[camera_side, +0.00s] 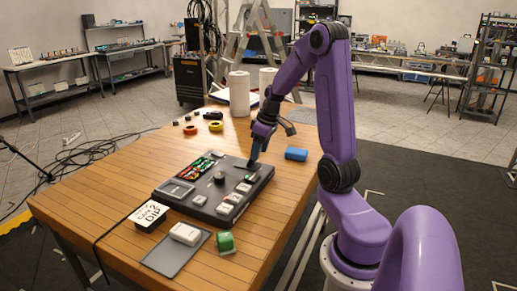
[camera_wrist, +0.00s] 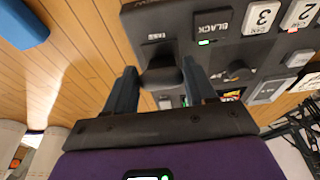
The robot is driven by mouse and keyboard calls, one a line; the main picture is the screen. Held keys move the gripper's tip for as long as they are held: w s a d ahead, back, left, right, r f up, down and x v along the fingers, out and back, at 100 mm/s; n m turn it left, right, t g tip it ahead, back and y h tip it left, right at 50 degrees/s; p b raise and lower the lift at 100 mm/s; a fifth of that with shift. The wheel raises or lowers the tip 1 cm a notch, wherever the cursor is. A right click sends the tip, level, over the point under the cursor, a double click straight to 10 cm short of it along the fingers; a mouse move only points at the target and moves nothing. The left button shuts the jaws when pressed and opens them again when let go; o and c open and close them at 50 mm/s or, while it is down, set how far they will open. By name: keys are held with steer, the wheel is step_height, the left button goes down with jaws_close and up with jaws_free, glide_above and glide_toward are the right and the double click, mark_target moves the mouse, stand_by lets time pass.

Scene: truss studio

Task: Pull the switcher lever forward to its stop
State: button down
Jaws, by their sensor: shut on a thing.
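The switcher (camera_side: 262,182) is a dark grey panel with buttons and a small screen, lying on the wooden table. In the wrist view its panel (camera_wrist: 236,52) carries a lit BLACK key and several white numbered keys. The lever (camera_wrist: 162,73) has a dark knob and stands between my two fingers in the wrist view. My gripper (camera_wrist: 160,86) is shut on the lever. In the side view my gripper (camera_side: 255,158) reaches down to the far right part of the switcher and hides the lever there. The lever's slot is mostly hidden, so its travel cannot be told.
A blue block (camera_side: 296,154) lies right of the switcher. Tape rolls and white paper rolls (camera_side: 239,94) stand behind.

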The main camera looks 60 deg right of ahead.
steer(key=shift+s+f, duration=0.35)
steer(key=shift+s, duration=0.1)
steer(key=shift+c, duration=1.8)
jaws_free()
steer(key=shift+d, duration=0.1)
steer(key=shift+w+r, duration=0.1)
steer(key=shift+w, duration=0.05)
steer(key=shift+r, duration=0.55)
steer(key=v, duration=1.6)
steer(key=shift+r, duration=0.15)
